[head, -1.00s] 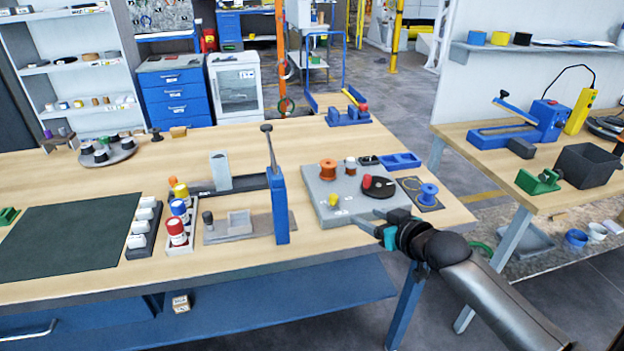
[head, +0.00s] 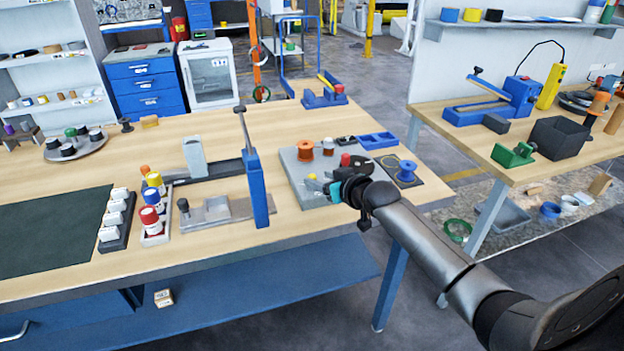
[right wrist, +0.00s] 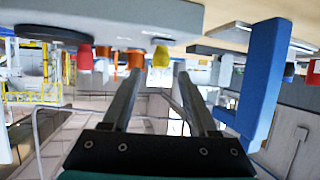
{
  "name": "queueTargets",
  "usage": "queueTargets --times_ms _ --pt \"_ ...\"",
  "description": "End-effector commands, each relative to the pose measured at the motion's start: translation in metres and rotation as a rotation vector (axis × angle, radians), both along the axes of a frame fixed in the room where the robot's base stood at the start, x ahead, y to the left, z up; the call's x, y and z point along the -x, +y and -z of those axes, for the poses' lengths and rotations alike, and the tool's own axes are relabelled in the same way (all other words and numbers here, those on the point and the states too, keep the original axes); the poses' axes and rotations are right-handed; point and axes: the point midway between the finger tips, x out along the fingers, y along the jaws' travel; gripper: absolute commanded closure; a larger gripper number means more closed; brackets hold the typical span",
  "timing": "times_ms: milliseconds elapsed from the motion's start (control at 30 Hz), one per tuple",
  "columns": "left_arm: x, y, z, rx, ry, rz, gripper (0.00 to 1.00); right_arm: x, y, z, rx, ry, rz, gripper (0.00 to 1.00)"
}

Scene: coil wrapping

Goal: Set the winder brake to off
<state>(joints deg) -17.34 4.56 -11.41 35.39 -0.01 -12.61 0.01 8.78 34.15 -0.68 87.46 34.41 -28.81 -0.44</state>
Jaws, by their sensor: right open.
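The winder is a grey plate (head: 292,182) on the wooden bench, with an orange spool (head: 305,150), a red knob (head: 345,159) beside a black disc (head: 362,166), and a small yellow knob (right wrist: 161,56). No readable brake marking shows, so I cannot tell which knob is the brake or its setting. My right gripper (head: 316,187) is above the plate's near part and hides some of it. In the right wrist view its open, empty fingers (right wrist: 157,74) point toward the yellow knob, with the red knob (right wrist: 86,56) to the left. My left gripper is not in view.
A tall blue post (head: 257,188) with a black-tipped lever stands left of the plate, close to my right gripper's side. A blue spool (head: 406,171) sits on a dark mat to the right.

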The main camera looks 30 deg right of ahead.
Motion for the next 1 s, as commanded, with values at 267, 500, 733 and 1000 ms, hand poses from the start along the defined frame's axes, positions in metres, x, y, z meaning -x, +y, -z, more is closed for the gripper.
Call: queueTargets --times_ms 267,500,733,1000 --pt "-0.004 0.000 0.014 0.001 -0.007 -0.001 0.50 -0.032 0.000 0.015 -0.003 -0.001 0.001 0.41" --pt "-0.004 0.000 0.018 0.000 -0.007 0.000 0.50 -0.045 0.000 0.019 -0.001 -0.001 0.000 0.41" --pt "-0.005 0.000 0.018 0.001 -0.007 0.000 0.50 -0.046 0.000 0.019 0.000 -0.001 -0.001 0.41" --pt "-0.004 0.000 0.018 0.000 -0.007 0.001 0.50 -0.046 0.000 0.019 0.000 -0.001 -0.001 0.60"
